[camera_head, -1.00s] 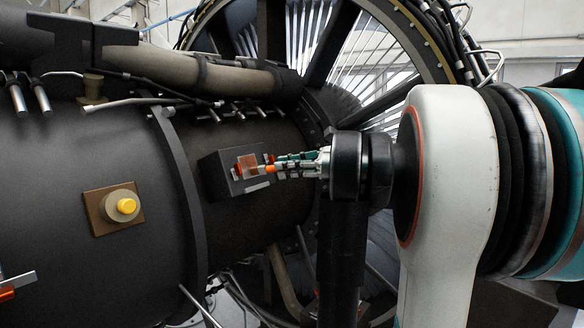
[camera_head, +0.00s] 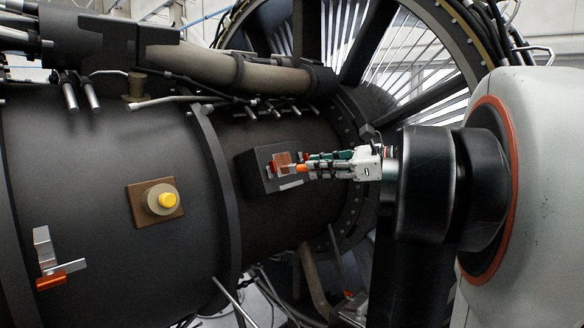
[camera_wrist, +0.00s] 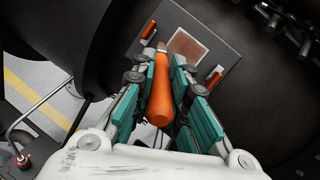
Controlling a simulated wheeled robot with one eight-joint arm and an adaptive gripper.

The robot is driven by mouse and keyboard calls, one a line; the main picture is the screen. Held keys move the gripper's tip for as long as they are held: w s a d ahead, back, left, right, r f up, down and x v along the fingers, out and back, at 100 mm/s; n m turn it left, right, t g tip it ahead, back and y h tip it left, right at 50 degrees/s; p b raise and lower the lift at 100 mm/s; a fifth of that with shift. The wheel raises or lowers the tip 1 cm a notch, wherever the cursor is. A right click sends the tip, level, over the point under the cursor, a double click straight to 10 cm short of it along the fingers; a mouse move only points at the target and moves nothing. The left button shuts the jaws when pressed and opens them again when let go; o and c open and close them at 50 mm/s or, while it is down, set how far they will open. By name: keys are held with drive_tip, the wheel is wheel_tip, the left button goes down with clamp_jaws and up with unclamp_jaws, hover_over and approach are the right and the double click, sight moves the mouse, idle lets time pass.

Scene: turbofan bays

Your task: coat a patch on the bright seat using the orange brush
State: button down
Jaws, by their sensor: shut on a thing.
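The orange brush (camera_wrist: 160,100) is between the teal fingers of my gripper (camera_wrist: 160,72), which is shut on its handle. Its tip points at a dark block and lies by the lower left edge of a copper-brown square with a pale border, the bright seat (camera_wrist: 190,47). I cannot tell whether the tip touches it. In the head view my gripper (camera_head: 306,165) reaches in from the right, and the seat (camera_head: 284,160) shows on the block's face. The brush (camera_head: 301,168) is mostly hidden by the fingers there.
The dark block (camera_head: 257,172) stands on the black engine casing. Small orange-and-silver pieces flank the seat. A silver bracket with an orange part (camera_head: 50,278) is lower left. Pipes run above.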

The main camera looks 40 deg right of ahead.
drive_tip(key=shift+s+d+r+p, duration=0.15)
drive_tip(key=shift+s+r, duration=0.25)
drive_tip(key=shift+s, duration=0.65)
drive_tip(key=shift+s+r+p, duration=0.25)
drive_tip(key=shift+s+r, duration=0.15)
drive_tip(key=shift+s, duration=0.6)
drive_tip(key=s, duration=0.1)
drive_tip(key=s+r, duration=0.1)
drive_tip(key=shift+s+d+p, duration=0.1)
drive_tip(key=shift+s+p, duration=0.25)
drive_tip(key=shift+w, duration=0.15)
drive_tip(key=shift+w+a+f, duration=0.1)
drive_tip(key=shift+w+f, duration=0.35)
drive_tip(key=shift+w, duration=0.65)
drive_tip(key=shift+w+a+f, duration=0.1)
drive_tip(key=shift+w+f, duration=0.35)
drive_tip(key=shift+w, duration=0.7)
drive_tip(key=shift+w+a+f, duration=0.1)
drive_tip(key=shift+w+f, duration=0.35)
drive_tip(key=shift+w, duration=0.65)
drive_tip(key=shift+w+f+b, duration=0.3)
drive_tip(key=shift+w, duration=0.4)
